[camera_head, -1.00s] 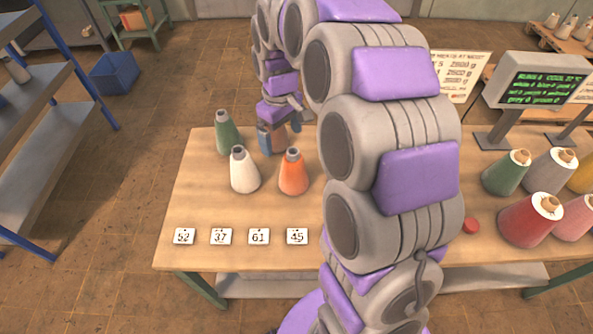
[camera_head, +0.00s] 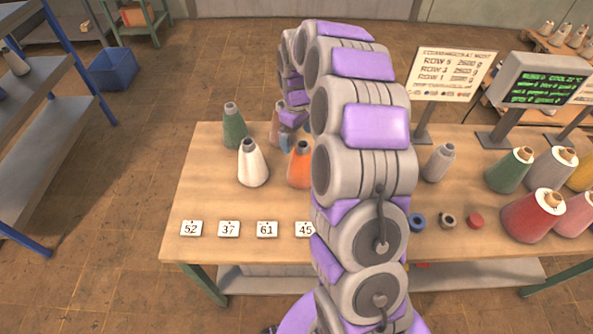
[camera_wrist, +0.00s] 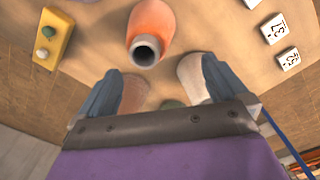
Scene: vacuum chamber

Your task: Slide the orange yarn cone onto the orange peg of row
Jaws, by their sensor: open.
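The orange yarn cone (camera_head: 299,174) stands upright on the table, partly hidden by my arm in the head view. In the wrist view the orange cone (camera_wrist: 152,22) is beyond the fingertips, with its dark hollow tip towards me. My gripper (camera_wrist: 160,66) is open and empty, with its blue fingers apart. In the head view my gripper (camera_head: 288,139) is just behind the orange cone and mostly hidden; I cannot tell whether it touches anything. I can make out no orange peg in either view.
A white cone (camera_head: 253,168), a green cone (camera_head: 234,130) and a pinkish cone (camera_head: 276,122) stand close by. Number cards (camera_head: 229,229) line the front edge. A grey cone (camera_head: 439,162) and small rings (camera_head: 447,220) are right of my arm. A yellow button box (camera_wrist: 53,38) shows in the wrist view.

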